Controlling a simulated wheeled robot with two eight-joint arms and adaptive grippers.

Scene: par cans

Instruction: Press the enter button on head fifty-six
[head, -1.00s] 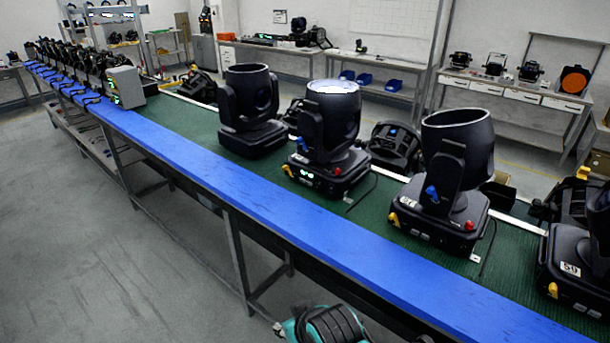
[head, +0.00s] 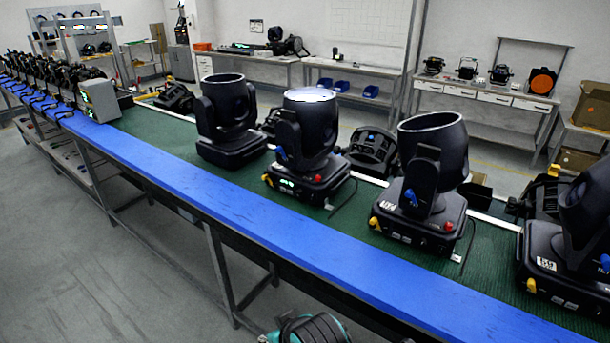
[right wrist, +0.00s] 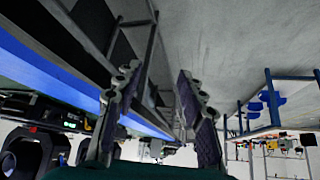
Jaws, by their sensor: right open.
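Several black moving heads stand in a row on the green bench top in the head view. The nearest, at the right edge, has a white label that seems to read 59 (head: 568,240). Left of it is a head with a wide open top (head: 433,150); its label is too small to read surely. Further left is a head with a lit top and a glowing green display (head: 318,130), then a dark one (head: 226,120). I cannot tell which is fifty-six; no enter button is readable. My right gripper (right wrist: 158,75) is open and empty, away from the heads. My left gripper is out of view.
The long bench has a blue front edge (head: 250,208) and open legs below. A grey box (head: 98,100) and many smaller lamps stand at its far left. Back tables (head: 485,95) hold more lamps and blue bins.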

